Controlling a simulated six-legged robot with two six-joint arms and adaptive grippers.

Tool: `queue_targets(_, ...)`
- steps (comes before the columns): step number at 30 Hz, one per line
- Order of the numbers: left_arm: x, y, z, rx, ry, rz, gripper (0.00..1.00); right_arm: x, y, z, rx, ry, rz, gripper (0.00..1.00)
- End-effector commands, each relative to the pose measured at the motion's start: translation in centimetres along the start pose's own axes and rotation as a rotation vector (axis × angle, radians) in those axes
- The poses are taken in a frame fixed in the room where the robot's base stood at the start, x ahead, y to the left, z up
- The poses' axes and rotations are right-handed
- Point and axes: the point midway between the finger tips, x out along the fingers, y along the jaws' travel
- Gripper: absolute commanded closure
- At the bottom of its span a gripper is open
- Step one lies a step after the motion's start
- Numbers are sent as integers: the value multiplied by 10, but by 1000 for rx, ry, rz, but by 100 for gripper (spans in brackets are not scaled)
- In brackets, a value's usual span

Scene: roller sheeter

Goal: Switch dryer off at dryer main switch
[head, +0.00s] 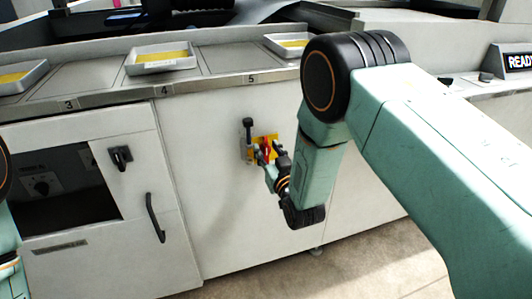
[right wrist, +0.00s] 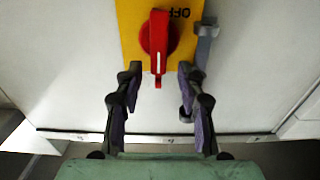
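The dryer main switch is a red rotary knob (right wrist: 157,38) on a yellow plate (right wrist: 128,18), with the word OFF upside down at the plate's edge in the right wrist view. In the head view the yellow plate (head: 258,138) sits on the white front panel, partly hidden by my right gripper (head: 275,163). In the right wrist view my right gripper (right wrist: 158,72) is open, its fingers on either side of the knob's lower end. A gap shows on both sides; contact is not visible. My left gripper is out of view.
A grey bracket with a black-topped post (head: 248,130) stands beside the switch. To the left are a black latch (head: 121,157), a door handle (head: 155,217) and a dark window (head: 70,190). Trays (head: 161,58) rest on the numbered ledge above.

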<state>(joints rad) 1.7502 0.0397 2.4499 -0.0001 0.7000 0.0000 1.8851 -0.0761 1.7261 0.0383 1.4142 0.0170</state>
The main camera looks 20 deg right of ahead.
Motion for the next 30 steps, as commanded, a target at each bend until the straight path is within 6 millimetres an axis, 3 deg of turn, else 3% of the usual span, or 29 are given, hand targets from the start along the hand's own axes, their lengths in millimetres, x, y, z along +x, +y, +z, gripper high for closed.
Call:
queue_targets(12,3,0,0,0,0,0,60,10,-1,0,0,-2,1,61)
queue_targets(25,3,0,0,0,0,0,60,9,-3,1,1,-4,1,98)
queue_targets(30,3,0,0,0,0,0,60,9,-3,1,1,-3,1,100)
